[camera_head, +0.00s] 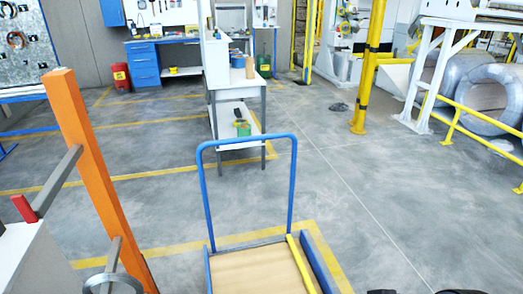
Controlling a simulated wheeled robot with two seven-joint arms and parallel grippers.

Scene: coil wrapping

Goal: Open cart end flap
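A cart stands at the bottom centre of the head view. Its blue tube handle (246,138) rises upright at the far end, and its flat tan bed (258,270) is cut off by the lower edge. A yellow bar (300,266) runs along the bed's right side. A blue side piece (318,264) lies just right of it, and another blue edge shows at left. The near end of the cart is outside the picture, and I cannot make out an end flap. Neither gripper can be made out.
An orange post (98,180) stands at left beside a grey box (38,262) with metal bars. A white-topped bench (240,78) stands behind the cart. Yellow posts and rails (368,70) and large coils (485,92) are at right. Small dark shapes at the bottom edge are unclear. Floor right of the cart is clear.

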